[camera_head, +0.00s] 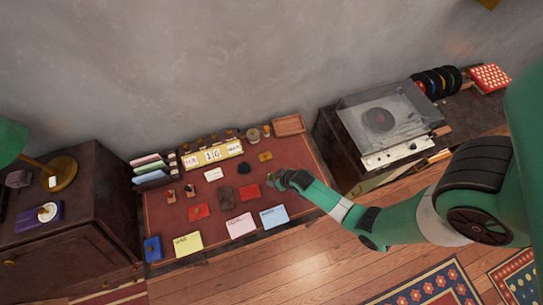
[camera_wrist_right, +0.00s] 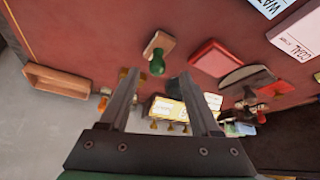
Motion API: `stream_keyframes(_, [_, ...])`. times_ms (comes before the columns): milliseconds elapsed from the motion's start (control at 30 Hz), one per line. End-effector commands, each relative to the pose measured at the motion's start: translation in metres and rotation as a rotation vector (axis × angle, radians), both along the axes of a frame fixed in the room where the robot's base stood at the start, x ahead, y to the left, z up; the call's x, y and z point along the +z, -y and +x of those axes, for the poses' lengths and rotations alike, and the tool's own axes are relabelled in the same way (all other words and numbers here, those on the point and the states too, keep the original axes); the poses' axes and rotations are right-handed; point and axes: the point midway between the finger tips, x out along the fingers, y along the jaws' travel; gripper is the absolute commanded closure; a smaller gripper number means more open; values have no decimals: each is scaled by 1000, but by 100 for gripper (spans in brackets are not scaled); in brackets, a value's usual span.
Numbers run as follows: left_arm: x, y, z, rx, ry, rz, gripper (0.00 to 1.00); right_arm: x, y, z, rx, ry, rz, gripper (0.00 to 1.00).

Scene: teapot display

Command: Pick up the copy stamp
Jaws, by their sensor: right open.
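A stamp with a green knob handle and a wooden base (camera_wrist_right: 157,50) stands on the red desk top, in the right wrist view. No label on it is readable, so I cannot tell whether it is the copy stamp. My right gripper (camera_wrist_right: 158,76) is open and empty, its two fingers spread on either side below this stamp in the picture. In the head view the right gripper (camera_head: 277,181) is over the right part of the desk and hides what lies beneath it. Small stamps (camera_head: 171,196) also stand at the desk's left. My left gripper is not in view.
A red pad (camera_wrist_right: 215,57) and a rocker blotter (camera_wrist_right: 245,76) lie close to the stamp. A wooden tray (camera_head: 289,125) is at the desk's back right corner. Paper cards (camera_head: 188,242) line the front edge. A record player (camera_head: 385,118) stands to the right.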

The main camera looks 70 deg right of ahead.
Motion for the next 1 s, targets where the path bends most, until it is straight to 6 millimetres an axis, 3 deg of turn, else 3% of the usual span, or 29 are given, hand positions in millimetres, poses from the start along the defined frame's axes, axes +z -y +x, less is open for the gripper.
stream_keyframes(300, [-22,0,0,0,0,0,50,-38,16,19,1,-1,0,36])
stream_keyframes(600, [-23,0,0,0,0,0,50,-42,18,23,1,0,0,36])
stream_keyframes(967, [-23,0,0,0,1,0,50,-42,18,23,1,0,0,99])
stream_keyframes(1000, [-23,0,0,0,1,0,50,-42,18,23,1,0,0,100])
